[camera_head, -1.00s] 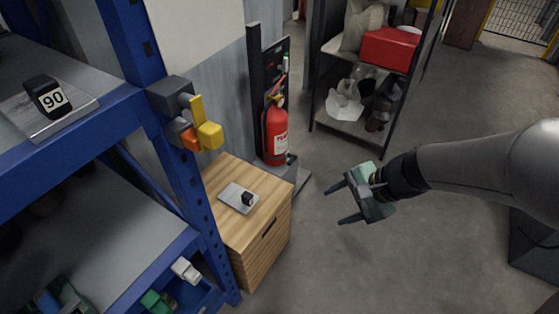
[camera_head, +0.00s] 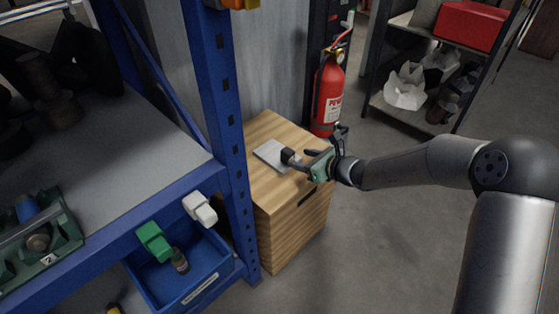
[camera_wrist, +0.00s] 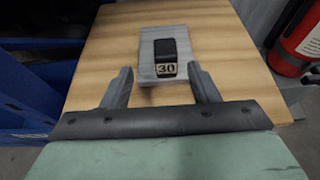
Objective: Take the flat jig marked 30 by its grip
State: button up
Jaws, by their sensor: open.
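The flat jig marked 30 (camera_wrist: 147,69) is a grey plate with a black upright grip (camera_wrist: 166,48) and a "30" label on it. It lies on top of a wooden cabinet (camera_head: 262,130). In the head view the jig's plate (camera_head: 268,154) shows, with the dark grip (camera_head: 290,156) near its right edge. My gripper (camera_wrist: 164,84) is open, its two fingers pointing at the jig. In the wrist view the grip stands ahead of the fingertips, roughly centred between them, with nothing held. In the head view my gripper (camera_head: 305,160) is just right of the grip.
A red fire extinguisher (camera_head: 328,95) stands close behind the cabinet. A blue rack post (camera_head: 224,100) rises left of the cabinet, with a blue bin (camera_head: 185,275) below its shelf. A metal shelf with a red box (camera_head: 466,24) stands at the back right. Open floor lies right of the cabinet.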

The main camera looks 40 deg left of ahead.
aim_at(291, 156)
jog(key=b+x, duration=0.1)
jog(key=x, duration=0.4)
jog(key=shift+f, duration=0.1)
jog(key=shift+w+b+x, duration=0.2)
jog(key=shift+b+x, duration=0.3)
jog(key=shift+x, duration=0.95)
jog(key=shift+w+b+x, duration=0.15)
jog(key=shift+b+x, duration=0.3)
jog(key=shift+x, duration=1.05)
jog(key=c, duration=1)
jog(key=shift+r, duration=0.25)
grip_shut()
jog(key=shift+r, duration=0.1)
